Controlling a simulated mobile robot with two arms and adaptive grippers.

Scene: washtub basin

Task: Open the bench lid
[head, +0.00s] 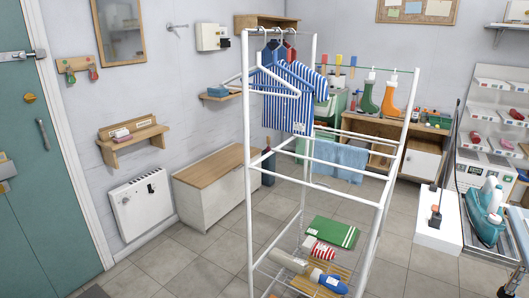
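A low bench (205,203) with pale grey-white sides stands against the left wall in the head view. Its flat light-wood lid (215,167) lies level on top and looks closed. The left post of a white clothes rack crosses in front of the bench's right end and hides a little of it. Neither of my grippers shows in the head view.
The white clothes rack (318,186) holds striped clothing (286,98) and items on its low shelf. A white wall heater (141,204) is left of the bench, near a green door (40,190). Tiled floor (190,262) is clear before the bench.

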